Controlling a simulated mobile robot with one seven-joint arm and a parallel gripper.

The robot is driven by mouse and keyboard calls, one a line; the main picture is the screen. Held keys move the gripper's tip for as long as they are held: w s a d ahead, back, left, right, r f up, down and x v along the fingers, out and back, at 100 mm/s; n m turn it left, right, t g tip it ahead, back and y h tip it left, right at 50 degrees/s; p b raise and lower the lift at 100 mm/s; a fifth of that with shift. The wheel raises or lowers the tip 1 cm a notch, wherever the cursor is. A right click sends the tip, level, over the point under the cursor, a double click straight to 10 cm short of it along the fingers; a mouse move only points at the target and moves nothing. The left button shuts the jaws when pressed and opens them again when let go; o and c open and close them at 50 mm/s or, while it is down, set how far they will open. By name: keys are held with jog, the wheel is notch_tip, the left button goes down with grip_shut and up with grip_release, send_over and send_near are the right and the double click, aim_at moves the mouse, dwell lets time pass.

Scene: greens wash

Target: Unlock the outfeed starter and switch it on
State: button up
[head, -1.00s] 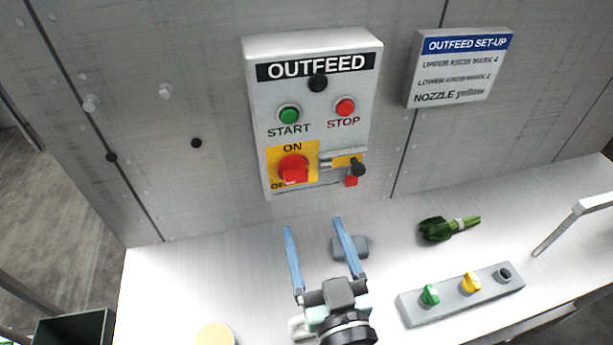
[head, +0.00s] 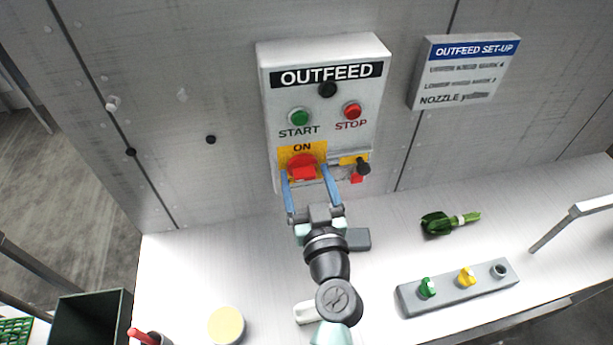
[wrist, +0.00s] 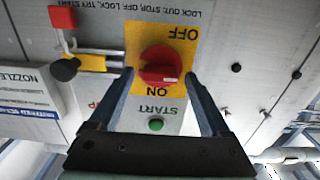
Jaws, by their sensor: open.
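The white outfeed starter box (head: 325,60) is on the wall, with a red rotary switch (head: 302,165) on a yellow ON/OFF plate; the switch also shows in the wrist view (wrist: 160,65). Its exact setting is hard to tell. Right of it in the head view is a sliding bar with a yellow part (head: 350,159) and a black knob (head: 363,167). A red padlock (head: 357,179) hangs there; in the wrist view the padlock (wrist: 62,17) shows its grey shackle. My gripper (head: 304,172) is open, its fingers on either side of the switch; contact is unclear.
A green START button (head: 299,117) and a red STOP button (head: 352,111) sit above the switch. A setup sign (head: 465,70) is at right. The white counter (head: 400,240) holds a nozzle-control block (head: 455,290), a green bundle (head: 440,223) and a round yellow-topped item (head: 226,325).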

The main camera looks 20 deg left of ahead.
grip_shut()
jog(key=shift+m+b, duration=0.3)
jog(key=shift+m, duration=0.1)
jog(key=m+b, duration=0.1)
jog(key=m, duration=0.2)
jog(key=shift+d+f, duration=0.1)
jog(key=shift+d, duration=0.05)
jog(key=m+b, duration=0.1)
jog(key=m, duration=0.4)
jog(key=shift+w+d+m, duration=0.1)
jog(key=shift+m, duration=0.2)
jog(key=m, duration=0.8)
jog(key=shift+f+p, duration=0.15)
jog(key=shift+p, duration=0.25)
jog(key=shift+m, duration=0.4)
